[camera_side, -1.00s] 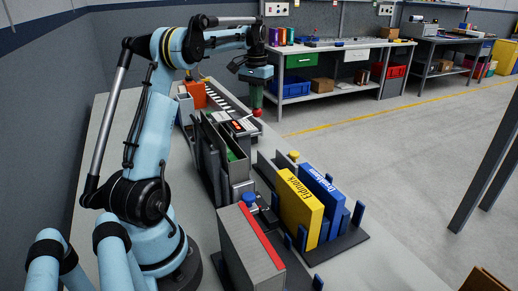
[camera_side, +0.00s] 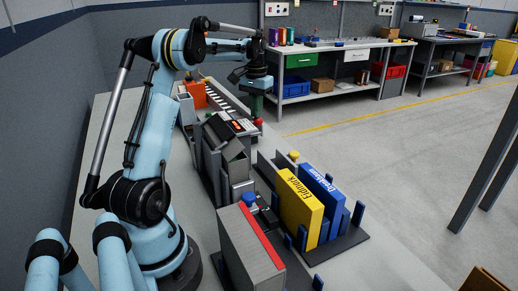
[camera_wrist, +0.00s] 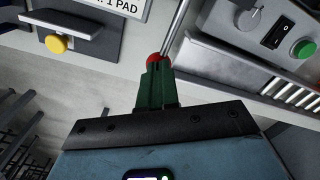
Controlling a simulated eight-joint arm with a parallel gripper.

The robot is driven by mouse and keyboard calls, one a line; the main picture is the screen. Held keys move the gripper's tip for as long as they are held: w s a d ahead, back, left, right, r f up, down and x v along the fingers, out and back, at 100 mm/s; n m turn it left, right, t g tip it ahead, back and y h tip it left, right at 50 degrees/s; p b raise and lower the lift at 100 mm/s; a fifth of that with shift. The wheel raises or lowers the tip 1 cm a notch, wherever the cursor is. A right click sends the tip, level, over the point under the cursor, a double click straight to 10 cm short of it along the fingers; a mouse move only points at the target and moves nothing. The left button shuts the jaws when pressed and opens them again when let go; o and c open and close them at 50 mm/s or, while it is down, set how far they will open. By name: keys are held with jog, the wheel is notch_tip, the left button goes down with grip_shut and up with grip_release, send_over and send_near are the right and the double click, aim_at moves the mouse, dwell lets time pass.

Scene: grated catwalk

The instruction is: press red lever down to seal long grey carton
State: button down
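A long grey carton (camera_side: 236,170) stands in a dark upright holder in the middle of the bench in the side view. Grey panels now cover its top, and its inside is hidden. The lever's red knob (camera_side: 258,121) is behind it, under my gripper (camera_side: 257,113). In the wrist view the red knob (camera_wrist: 153,60) sits at the end of a metal rod. The green fingertips of my gripper (camera_wrist: 157,68) are together and appear to touch the knob.
A yellow box (camera_side: 300,207) and a blue box (camera_side: 322,200) stand in a rack at right. A grey block with a red stripe (camera_side: 248,250) is in front. A control panel with a green button (camera_wrist: 303,49) and a yellow button (camera_wrist: 56,43) flank the lever.

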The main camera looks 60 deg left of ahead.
jog(key=shift+f, duration=0.9)
dwell(0.8)
notch_tip(320, 180, up, 13)
dwell(1.5)
jog(key=shift+f, duration=3.25)
